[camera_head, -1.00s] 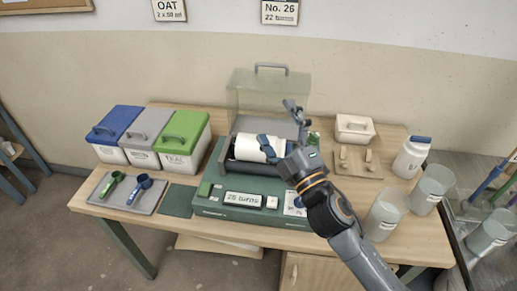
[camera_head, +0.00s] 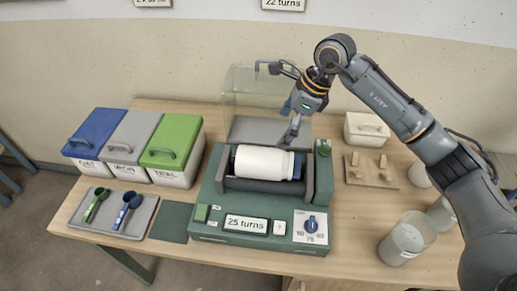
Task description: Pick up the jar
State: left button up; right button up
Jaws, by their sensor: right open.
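A white jar (camera_head: 263,162) with a blue lid lies on its side on the rollers of a green machine (camera_head: 210,229), its lid end to the right. My right gripper (camera_head: 291,120) is above and just behind the lid end, fingers apart and pointing down. It holds nothing and appears clear of the jar, though the exact gap is hard to tell. The machine's display reads "25 turns". My left gripper is not in view.
A clear guard (camera_head: 243,90) stands raised behind the jar. Lidded blue, grey and green bins (camera_head: 175,143) are at left, beside a tray (camera_head: 146,220) with two scoops. A white box (camera_head: 366,129), a wooden rack (camera_head: 383,177) and clear buckets (camera_head: 401,245) are at right.

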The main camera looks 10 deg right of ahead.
aim_at(267, 153)
jog(key=f, duration=0.1)
jog(key=s+a+f+p, duration=0.1)
jog(key=a+f, duration=0.1)
jog(key=shift+s+f, duration=0.2)
jog(key=shift+s, duration=0.1)
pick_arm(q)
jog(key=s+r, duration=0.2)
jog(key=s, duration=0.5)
pick_arm(e)
jog(key=x, duration=0.1)
jog(key=p+x, duration=0.1)
jog(key=shift+w+a+f, duration=0.1)
jog(key=shift+w+f, duration=0.15)
jog(key=shift+f, duration=0.1)
jog(key=p+x, duration=0.2)
jog(key=x, duration=0.1)
jog(key=shift+a, duration=0.15)
jog(key=shift+p+x, duration=0.35)
jog(key=shift+x, duration=0.85)
jog(key=shift+a+f, duration=0.1)
jog(key=shift+f, duration=0.3)
jog(key=c, duration=1.2)
jog(key=shift+w, duration=0.1)
jog(key=shift+c, duration=1)
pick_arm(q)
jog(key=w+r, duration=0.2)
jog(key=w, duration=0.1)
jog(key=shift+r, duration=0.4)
